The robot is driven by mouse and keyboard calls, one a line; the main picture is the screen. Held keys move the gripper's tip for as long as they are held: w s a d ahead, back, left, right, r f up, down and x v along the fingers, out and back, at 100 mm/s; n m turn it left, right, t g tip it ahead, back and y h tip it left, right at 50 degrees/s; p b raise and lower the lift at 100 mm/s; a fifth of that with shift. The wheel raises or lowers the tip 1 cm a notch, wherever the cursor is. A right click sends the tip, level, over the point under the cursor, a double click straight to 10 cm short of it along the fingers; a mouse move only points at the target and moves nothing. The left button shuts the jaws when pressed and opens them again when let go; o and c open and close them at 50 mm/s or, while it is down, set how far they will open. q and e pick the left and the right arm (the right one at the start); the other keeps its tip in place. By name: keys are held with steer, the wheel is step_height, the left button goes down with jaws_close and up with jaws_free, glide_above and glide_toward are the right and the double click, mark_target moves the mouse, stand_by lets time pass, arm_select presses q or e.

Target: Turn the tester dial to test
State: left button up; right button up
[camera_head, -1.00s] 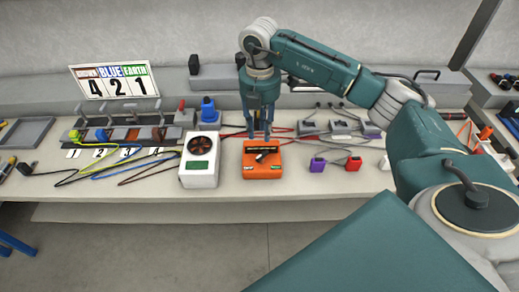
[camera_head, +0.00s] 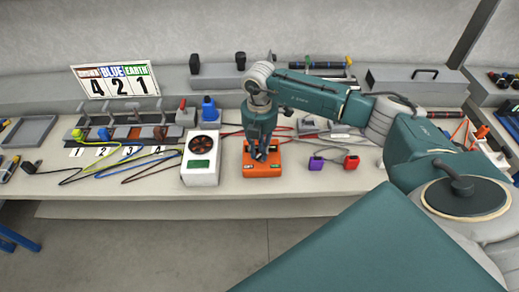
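The orange tester (camera_head: 262,183) sits near the front edge of the workbench, with small labels on its front face. Its dark dial is on top and is now mostly hidden by my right gripper (camera_head: 260,157). My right gripper points down from above, its fingertips low over the dial or at it. I cannot tell whether the fingers are closed on the dial or just beside it, nor which way the dial points. My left gripper is not in view.
A white box with a round dark fan (camera_head: 203,144) stands just left of the tester. Red cables run behind. A card reading 4 2 1 (camera_head: 116,81) stands at the back left.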

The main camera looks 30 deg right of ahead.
jaws_close()
steer(key=shift+n, duration=0.3)
steer(key=n+b, duration=0.3)
steer(key=n, duration=0.1)
steer(key=shift+f, duration=0.1)
steer(key=n+b, duration=0.1)
steer(key=n, duration=0.1)
steer(key=n+b, duration=0.1)
steer(key=n, duration=0.1)
steer(key=shift+s+n+b, duration=0.2)
steer(key=shift+n+b, duration=0.1)
steer(key=shift+b, duration=0.1)
steer(key=n+b, duration=0.2)
steer(key=n, duration=0.2)
steer(key=shift+s+n+b, duration=0.15)
steer(key=shift+n+b, duration=0.15)
steer(key=shift+s+d+n+b, duration=0.15)
steer(key=shift+n+b, duration=0.85)
steer(key=shift+n, duration=1.1)
